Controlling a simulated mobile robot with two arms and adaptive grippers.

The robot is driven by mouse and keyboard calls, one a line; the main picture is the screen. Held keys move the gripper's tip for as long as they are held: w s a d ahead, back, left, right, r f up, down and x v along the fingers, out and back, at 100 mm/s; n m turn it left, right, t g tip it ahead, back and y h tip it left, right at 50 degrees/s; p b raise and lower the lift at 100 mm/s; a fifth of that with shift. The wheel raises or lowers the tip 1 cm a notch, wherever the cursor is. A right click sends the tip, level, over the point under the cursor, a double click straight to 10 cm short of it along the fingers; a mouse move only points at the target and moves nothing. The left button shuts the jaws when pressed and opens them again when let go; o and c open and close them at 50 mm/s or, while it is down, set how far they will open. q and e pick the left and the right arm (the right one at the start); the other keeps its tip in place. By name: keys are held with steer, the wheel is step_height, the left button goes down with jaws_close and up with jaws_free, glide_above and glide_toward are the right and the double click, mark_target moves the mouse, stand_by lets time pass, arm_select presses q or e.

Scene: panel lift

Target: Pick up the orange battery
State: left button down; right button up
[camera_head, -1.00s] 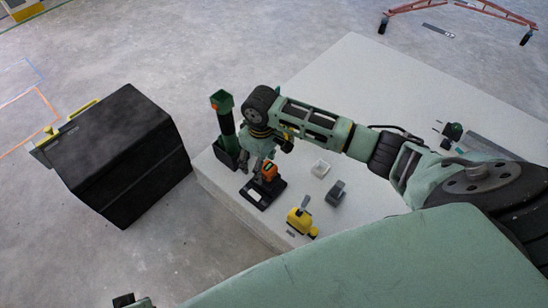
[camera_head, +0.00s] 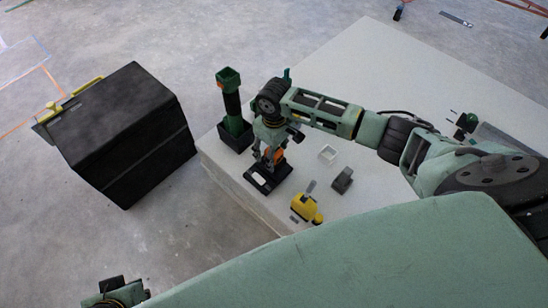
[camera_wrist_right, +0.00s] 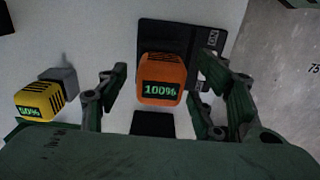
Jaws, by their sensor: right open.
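The orange battery (camera_head: 279,155) stands in a black charger base (camera_head: 283,172) near the left end of the pale platform. In the right wrist view the battery (camera_wrist_right: 162,72) shows "100%" on a green display. My right gripper (camera_head: 270,155) is lowered over it. In the wrist view my right gripper (camera_wrist_right: 165,80) is open, with one finger on each side of the battery and a visible gap at both sides. The fingers partly hide the battery in the head view. My left gripper's fingers are not seen; only a piece of my left arm shows at the bottom left.
A green tube holder (camera_head: 231,100) stands behind left. A large black case (camera_head: 120,130) stands on the floor at left.

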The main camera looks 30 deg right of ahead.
steer(key=shift+c, duration=0.5)
steer(key=c, duration=1.3)
steer(key=shift+r, duration=0.1)
